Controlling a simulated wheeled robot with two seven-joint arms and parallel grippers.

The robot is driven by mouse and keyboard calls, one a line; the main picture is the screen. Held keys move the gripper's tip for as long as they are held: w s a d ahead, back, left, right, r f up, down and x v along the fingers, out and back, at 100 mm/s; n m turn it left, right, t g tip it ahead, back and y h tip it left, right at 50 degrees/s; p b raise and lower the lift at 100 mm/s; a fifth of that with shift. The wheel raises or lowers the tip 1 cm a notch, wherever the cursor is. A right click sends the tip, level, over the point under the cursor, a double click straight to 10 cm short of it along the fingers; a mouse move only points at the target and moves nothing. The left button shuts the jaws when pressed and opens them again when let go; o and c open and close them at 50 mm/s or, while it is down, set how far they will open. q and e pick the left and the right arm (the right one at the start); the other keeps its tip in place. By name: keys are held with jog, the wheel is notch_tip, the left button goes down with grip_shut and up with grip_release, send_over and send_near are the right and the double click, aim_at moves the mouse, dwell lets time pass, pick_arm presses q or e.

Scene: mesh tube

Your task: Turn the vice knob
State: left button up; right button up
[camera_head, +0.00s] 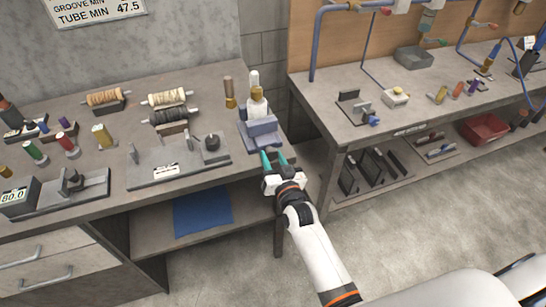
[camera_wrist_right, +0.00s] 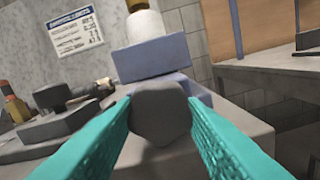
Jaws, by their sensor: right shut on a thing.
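The blue-grey vice (camera_head: 262,132) stands at the right front corner of the left workbench, with a white and brass piece (camera_head: 256,103) upright in it. In the right wrist view the vice (camera_wrist_right: 155,56) is straight ahead. Its dark grey, faceted knob (camera_wrist_right: 163,112) faces the camera. My right gripper (camera_head: 272,160) reaches the front of the vice; its teal fingers (camera_wrist_right: 163,125) lie on either side of the knob and are shut on it. In the head view the knob is hidden by the fingers. My left gripper is not in view.
The left workbench (camera_head: 225,165) holds a grey plate fixture (camera_head: 180,160), several spools and small coloured cylinders. A second workbench (camera_head: 335,130) with blue pipes stands to the right, across a narrow gap. The floor in front is clear.

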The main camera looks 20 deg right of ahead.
jog(key=shift+m, duration=0.5)
jog(key=shift+f, duration=0.1)
jog(key=o, duration=1)
jog(key=shift+s, duration=0.1)
jog(key=s+b, duration=0.1)
jog(key=s, duration=1.1)
jog(key=shift+d+b, duration=0.15)
jog(key=shift+b, duration=0.25)
jog(key=shift+w+d, duration=0.1)
